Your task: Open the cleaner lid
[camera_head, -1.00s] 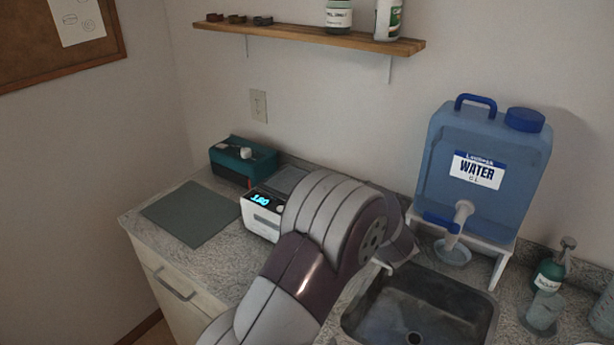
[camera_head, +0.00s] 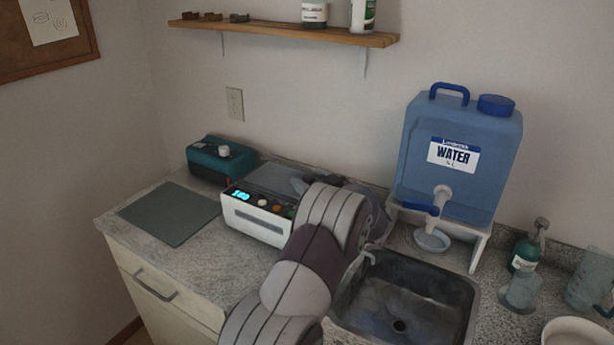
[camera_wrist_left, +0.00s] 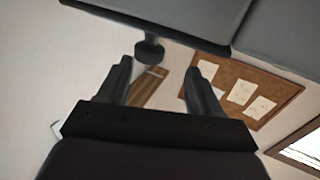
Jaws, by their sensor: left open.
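The cleaner (camera_head: 258,220) is a white box on the counter, with a lit blue display and coloured knobs on its front. Its grey lid (camera_head: 272,178) lies flat on top, partly covered by my left arm. My left gripper (camera_head: 300,184) is over the lid's right part and mostly hidden by the arm. In the left wrist view, my left gripper (camera_wrist_left: 160,82) is open. A dark knob (camera_wrist_left: 150,50) sticks out from a grey surface, probably the lid, and shows between the fingers, apparently without contact. My right gripper is not in view.
A teal box (camera_head: 220,158) stands behind left of the cleaner, and a grey mat (camera_head: 168,214) lies to its left. A sink (camera_head: 405,298) and a blue water tank (camera_head: 455,165) are to the right. A wooden shelf (camera_head: 280,32) hangs above.

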